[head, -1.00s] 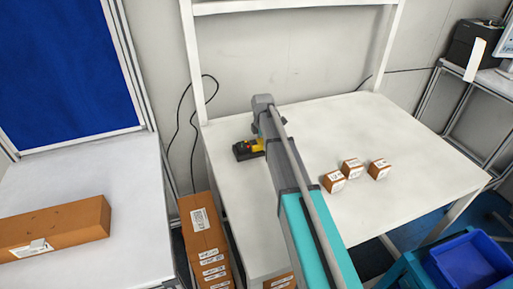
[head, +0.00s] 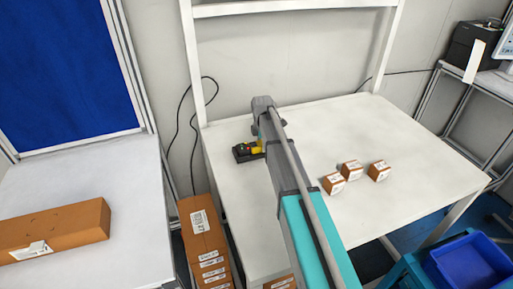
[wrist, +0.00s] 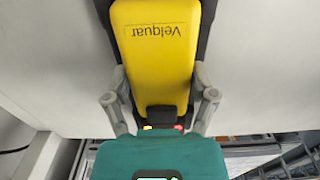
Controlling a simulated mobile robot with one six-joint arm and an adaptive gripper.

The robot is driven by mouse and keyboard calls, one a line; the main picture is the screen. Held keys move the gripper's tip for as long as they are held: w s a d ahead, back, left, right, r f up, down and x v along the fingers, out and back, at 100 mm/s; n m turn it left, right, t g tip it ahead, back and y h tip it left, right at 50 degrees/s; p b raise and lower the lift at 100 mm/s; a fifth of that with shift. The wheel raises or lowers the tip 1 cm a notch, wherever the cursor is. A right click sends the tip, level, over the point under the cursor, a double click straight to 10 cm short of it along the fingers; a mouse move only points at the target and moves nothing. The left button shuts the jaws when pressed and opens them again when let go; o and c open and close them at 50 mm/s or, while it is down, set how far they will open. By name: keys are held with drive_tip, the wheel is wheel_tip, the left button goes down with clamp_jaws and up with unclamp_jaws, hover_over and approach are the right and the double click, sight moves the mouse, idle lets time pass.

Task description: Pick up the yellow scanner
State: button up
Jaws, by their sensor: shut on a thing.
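The yellow scanner (head: 257,148) sits in its black base (head: 242,153) near the left back of the white table, partly hidden behind my arm in the head view. In the wrist view the yellow scanner (wrist: 155,55) shows its body with the word "Velquar". My gripper (wrist: 160,105) has one finger on each side of the scanner's lower part and is shut on it. In the head view my arm hides the gripper's fingers.
Three small brown boxes (head: 351,170) stand on the white table (head: 300,130) right of my arm. A long brown box (head: 55,230) lies on the left table. A blue bin (head: 470,262) is at the lower right.

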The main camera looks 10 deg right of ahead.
drive_tip(key=shift+r, duration=0.2)
drive_tip(key=shift+r+p, duration=0.75)
drive_tip(key=shift+p, duration=0.25)
drive_tip(key=s+a+r+p, duration=0.3)
drive_tip(key=s+r+p, duration=0.8)
drive_tip(key=s, duration=0.2)
drive_tip(key=shift+s+a, duration=0.25)
drive_tip(key=shift+s, duration=0.05)
wheel_tip(320, 180, down, 7)
drive_tip(key=b, duration=0.6)
drive_tip(key=shift+r+b, duration=0.2)
drive_tip(key=shift+b, duration=0.15)
drive_tip(key=shift+s, duration=0.15)
